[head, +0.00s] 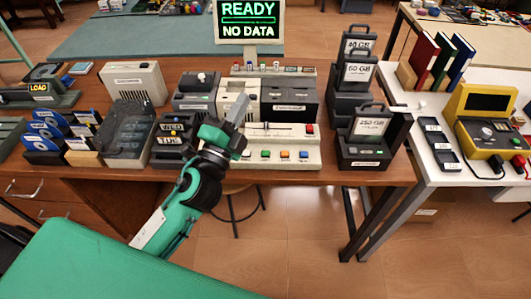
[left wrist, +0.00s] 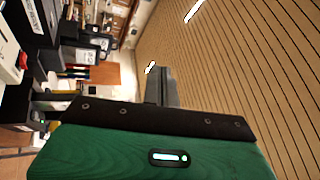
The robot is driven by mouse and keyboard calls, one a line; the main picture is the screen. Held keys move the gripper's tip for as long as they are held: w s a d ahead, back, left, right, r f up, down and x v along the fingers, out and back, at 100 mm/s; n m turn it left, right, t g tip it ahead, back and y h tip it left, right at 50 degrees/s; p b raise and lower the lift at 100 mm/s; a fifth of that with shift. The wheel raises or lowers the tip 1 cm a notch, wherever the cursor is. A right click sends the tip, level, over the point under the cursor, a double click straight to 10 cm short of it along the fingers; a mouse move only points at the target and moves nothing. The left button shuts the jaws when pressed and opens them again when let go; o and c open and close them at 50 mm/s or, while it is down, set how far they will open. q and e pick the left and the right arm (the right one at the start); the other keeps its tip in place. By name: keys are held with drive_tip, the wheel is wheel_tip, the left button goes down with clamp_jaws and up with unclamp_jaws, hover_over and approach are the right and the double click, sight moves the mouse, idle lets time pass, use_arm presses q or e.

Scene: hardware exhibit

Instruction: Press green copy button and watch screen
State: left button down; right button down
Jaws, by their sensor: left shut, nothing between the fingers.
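The screen (head: 249,42) stands at the back of the wooden table and reads "READY" and "NO DATA" in green letters. The beige control panel (head: 300,142) below it has a row of coloured buttons along its front, including a green button (head: 265,154), an orange one and a blue one. My left gripper (head: 238,108) is shut and empty. It points up over the left end of the panel, left of the green button, and hides part of that end. Its closed fingers also show in the left wrist view (left wrist: 160,86). My right gripper is not in view.
Black drive units with handles, one marked "250 GB" (head: 371,126), stand right of the panel. Dark boxes and a clear-lidded case (head: 126,127) stand left of it. A white table (head: 421,171) at right holds a yellow device (head: 485,110). A stool is underneath the wooden table.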

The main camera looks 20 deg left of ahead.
use_arm(q)
drive_tip(key=s+d+r+m+g+h, duration=0.1)
drive_tip(key=d+r+m+g+h, duration=0.2)
drive_tip(key=m+h, duration=0.35)
drive_tip(key=s+d+r+m+h, duration=0.1)
drive_tip(key=d+r+m+h, duration=0.1)
drive_tip(key=d+m+h, duration=0.5)
drive_tip(key=d+f+m+g+h, duration=0.1)
drive_tip(key=d+f+m+g, duration=0.2)
drive_tip(key=m+g, duration=1)
drive_tip(key=w+a+f+m+t+y, duration=0.1)
drive_tip(key=w+a+f+m+y, duration=0.6)
drive_tip(key=a+f+y, duration=0.3)
drive_tip(key=shift+w+a+m+y, duration=0.15)
drive_tip(key=shift+w+m+y, duration=0.1)
drive_tip(key=shift+m+y, duration=0.65)
drive_tip(key=shift+f, duration=0.2)
